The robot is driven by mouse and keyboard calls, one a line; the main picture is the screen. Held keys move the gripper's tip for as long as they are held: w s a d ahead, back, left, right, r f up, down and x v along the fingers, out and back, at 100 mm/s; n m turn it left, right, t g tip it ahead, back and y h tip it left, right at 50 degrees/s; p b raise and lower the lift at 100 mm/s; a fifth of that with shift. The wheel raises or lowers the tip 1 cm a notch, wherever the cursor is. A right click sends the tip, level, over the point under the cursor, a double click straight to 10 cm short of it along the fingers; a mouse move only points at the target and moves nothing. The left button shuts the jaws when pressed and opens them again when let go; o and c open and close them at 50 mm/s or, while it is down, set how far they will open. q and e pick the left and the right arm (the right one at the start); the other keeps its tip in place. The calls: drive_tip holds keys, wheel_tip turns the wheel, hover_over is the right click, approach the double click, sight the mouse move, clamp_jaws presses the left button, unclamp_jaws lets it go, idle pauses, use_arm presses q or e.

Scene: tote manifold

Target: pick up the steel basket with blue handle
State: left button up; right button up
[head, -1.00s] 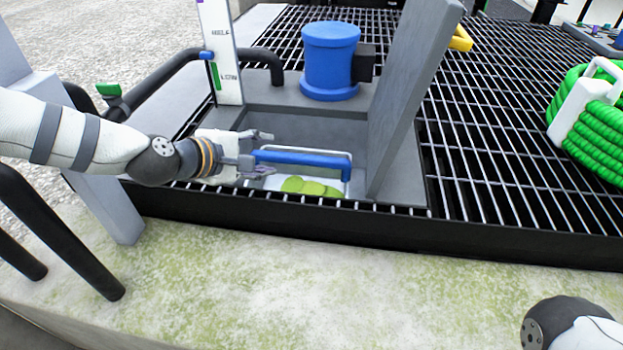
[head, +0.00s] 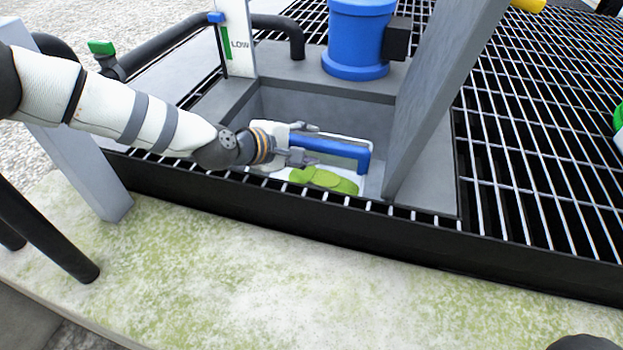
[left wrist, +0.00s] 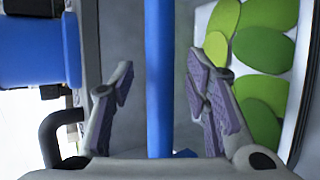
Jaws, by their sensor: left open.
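The steel basket's blue handle (head: 330,149) is a bar spanning the grey pit in the head view. Below it the basket (head: 372,147) shows a thin pale rim and green leaf-like pieces (head: 325,180) inside. My left gripper (head: 308,143) is at the left end of the handle. In the left wrist view the blue handle (left wrist: 159,80) runs between the two open, purple-padded fingers (left wrist: 163,95), with gaps on both sides. The green pieces (left wrist: 262,52) show at the right there. Much of the basket is hidden. My right gripper is not in view.
A grey pit wall (head: 275,102) surrounds the basket. A tilted grey slab (head: 440,85) stands close at its right. A blue cylinder (head: 357,40) stands behind. Metal grating (head: 540,130) lies right, and a mossy concrete ledge (head: 230,260) in front.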

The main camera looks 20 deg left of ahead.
use_arm(q)
drive_tip(key=shift+w+d+f+b, duration=0.3)
drive_tip(key=shift+w+d+f, duration=0.1)
drive_tip(key=shift+w+f, duration=0.4)
drive_tip(key=shift+w+d+f, duration=0.1)
drive_tip(key=shift+w+d, duration=0.05)
drive_tip(key=shift+w, duration=0.15)
drive_tip(key=shift+r, duration=0.2)
clamp_jaws()
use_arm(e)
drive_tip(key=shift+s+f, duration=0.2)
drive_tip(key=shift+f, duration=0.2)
use_arm(q)
wheel_tip(320, 180, up, 10)
drive_tip(key=p, duration=0.4)
drive_tip(key=shift+r, duration=0.1)
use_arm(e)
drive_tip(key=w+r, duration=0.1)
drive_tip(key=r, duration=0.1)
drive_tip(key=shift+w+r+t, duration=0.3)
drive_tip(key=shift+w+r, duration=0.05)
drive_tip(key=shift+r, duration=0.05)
